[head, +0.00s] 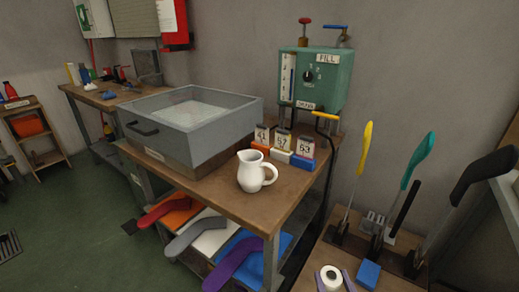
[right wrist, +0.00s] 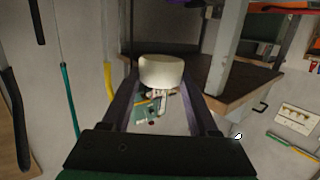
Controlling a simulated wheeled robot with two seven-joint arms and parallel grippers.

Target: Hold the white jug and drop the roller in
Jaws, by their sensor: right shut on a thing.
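The white jug (head: 252,172) stands upright on the brown bench top, near its front edge, with its handle to the right. My right gripper (head: 333,281) is at the bottom edge of the head view, to the right of the jug and well apart from it. It is shut on the white roller (head: 331,276), whose round end faces up. In the right wrist view the roller (right wrist: 161,72) sits between the fingertips. My left gripper is not in view, and nothing holds the jug.
A grey open box (head: 190,122) stands left of the jug. Numbered blocks (head: 281,150) stand behind it, and a green fill unit (head: 318,78) is at the back. A side stand with upright coloured handles (head: 411,160) and a blue block (head: 368,274) is at the right. Coloured sock forms (head: 196,234) lie on the lower shelf.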

